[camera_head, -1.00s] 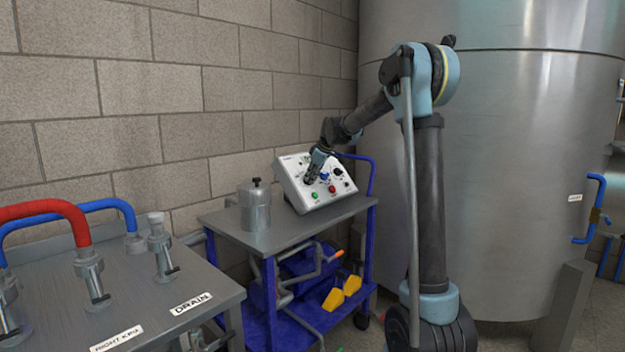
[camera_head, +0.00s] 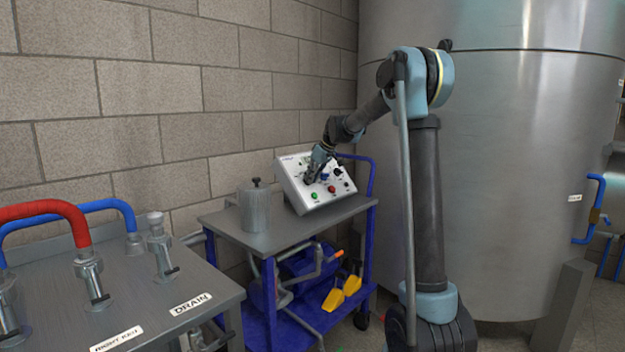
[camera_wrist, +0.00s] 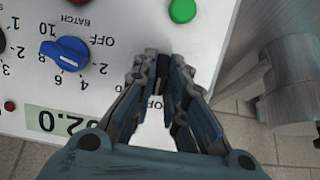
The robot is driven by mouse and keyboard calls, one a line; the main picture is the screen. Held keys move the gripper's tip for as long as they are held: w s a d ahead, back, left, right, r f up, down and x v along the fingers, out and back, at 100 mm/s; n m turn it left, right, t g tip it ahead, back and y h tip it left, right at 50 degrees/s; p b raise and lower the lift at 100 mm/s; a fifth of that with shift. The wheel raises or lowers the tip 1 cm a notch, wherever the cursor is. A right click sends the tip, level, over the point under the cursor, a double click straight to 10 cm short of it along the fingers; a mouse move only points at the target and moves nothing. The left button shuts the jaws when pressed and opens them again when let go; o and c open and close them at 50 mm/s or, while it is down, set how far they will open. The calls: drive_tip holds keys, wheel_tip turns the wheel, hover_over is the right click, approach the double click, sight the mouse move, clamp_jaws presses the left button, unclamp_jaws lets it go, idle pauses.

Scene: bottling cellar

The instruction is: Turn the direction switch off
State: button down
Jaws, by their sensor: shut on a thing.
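A white sloped control panel (camera_head: 292,176) stands on the cart in the head view. My gripper (camera_head: 309,181) reaches down to the left part of its face. In the wrist view my gripper (camera_wrist: 166,82) is shut, its fingertips together around a small dark switch (camera_wrist: 165,76), taken to be the direction switch. The fingers cover most of it, so its pointing direction cannot be told. An OFF label shows partly beside the fingers.
Close to the switch are a blue dial (camera_wrist: 65,53) and a green button (camera_wrist: 182,10). A red button (camera_head: 332,189) is also on the panel. A metal canister (camera_head: 256,209) stands left of the panel on the cart (camera_head: 285,238). A large steel tank (camera_head: 520,170) is at right.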

drive_tip(key=shift+s+f, duration=0.15)
drive_tip(key=c, duration=1.7)
unclamp_jaws()
drive_tip(key=shift+o, duration=0.5)
drive_tip(key=shift+a, duration=0.1)
drive_tip(key=v, duration=1.1)
drive_tip(key=shift+d+r, duration=0.25)
drive_tip(key=shift+r, duration=0.15)
